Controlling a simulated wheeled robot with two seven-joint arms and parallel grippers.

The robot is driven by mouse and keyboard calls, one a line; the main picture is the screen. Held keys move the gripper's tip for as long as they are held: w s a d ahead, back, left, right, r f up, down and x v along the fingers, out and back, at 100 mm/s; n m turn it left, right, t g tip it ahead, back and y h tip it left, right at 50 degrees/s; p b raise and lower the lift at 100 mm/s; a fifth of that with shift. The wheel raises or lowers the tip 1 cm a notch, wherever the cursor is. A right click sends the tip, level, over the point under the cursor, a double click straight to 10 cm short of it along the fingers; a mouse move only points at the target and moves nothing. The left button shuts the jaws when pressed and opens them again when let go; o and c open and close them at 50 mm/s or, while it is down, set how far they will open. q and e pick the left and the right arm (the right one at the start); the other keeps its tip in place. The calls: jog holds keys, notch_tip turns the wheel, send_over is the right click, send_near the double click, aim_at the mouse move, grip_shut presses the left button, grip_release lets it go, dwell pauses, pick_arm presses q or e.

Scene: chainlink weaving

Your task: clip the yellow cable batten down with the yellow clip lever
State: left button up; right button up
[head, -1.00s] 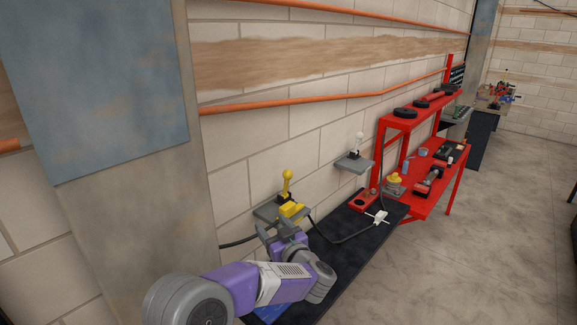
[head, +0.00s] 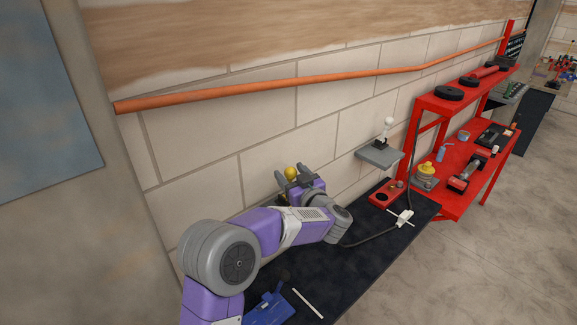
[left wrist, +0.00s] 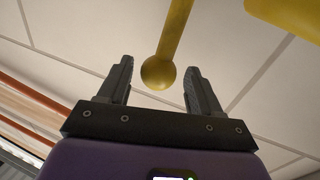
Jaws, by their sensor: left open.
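My left gripper (head: 293,173) is open at the wall, level with the round knob of the yellow clip lever (head: 291,173). In the left wrist view the lever (left wrist: 174,40) comes down from the top edge, and its ball end lies between the two open fingers (left wrist: 159,68), with a gap on each side. A larger yellow part (left wrist: 290,16) shows at the upper right there; I cannot tell whether it is the cable batten. In the head view my gripper and arm hide the lever's base and the batten. My right gripper is not in view.
A grey wall bracket (head: 379,158) with a white-knobbed lever (head: 386,130) is to the right. A dark cable runs to a white connector (head: 404,217) on the black bench top (head: 345,275). A red rack (head: 427,104) with tools stands beyond. A blue item (head: 268,308) lies in front.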

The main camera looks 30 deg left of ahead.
pick_arm(q)
jog(key=shift+x, duration=1.55)
jog(key=shift+w, duration=0.1)
jog(key=shift+d, duration=0.1)
grip_shut()
